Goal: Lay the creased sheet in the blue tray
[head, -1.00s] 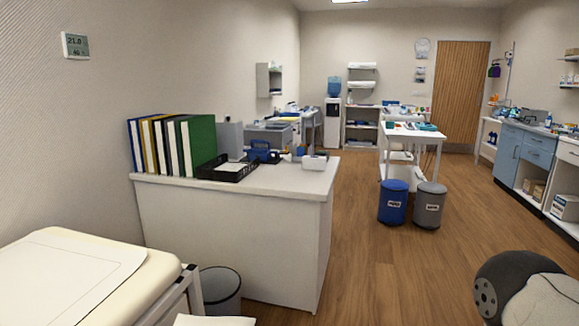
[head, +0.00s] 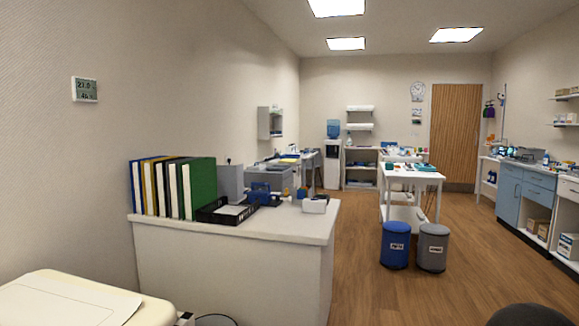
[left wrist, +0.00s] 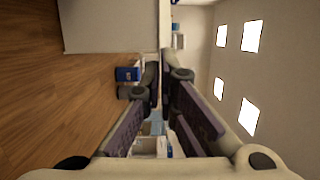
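I cannot pick out the creased sheet for certain in any view. A flat pale sheet (head: 62,302) lies on the cream padded couch at the lower left of the head view; I see no clear crease in it. No blue tray shows clearly; a small teal item (head: 424,168) lies on the far white table, too small to identify. My left gripper (left wrist: 160,68) shows in the left wrist view, its two dark-padded fingers apart with nothing between them. My right gripper is not in view.
A white desk (head: 270,222) holds binders (head: 172,188) and a black paper tray (head: 226,211). A blue bin (head: 395,245) and a grey bin (head: 432,248) stand before the white table (head: 412,175). The couch (head: 150,308) is nearby.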

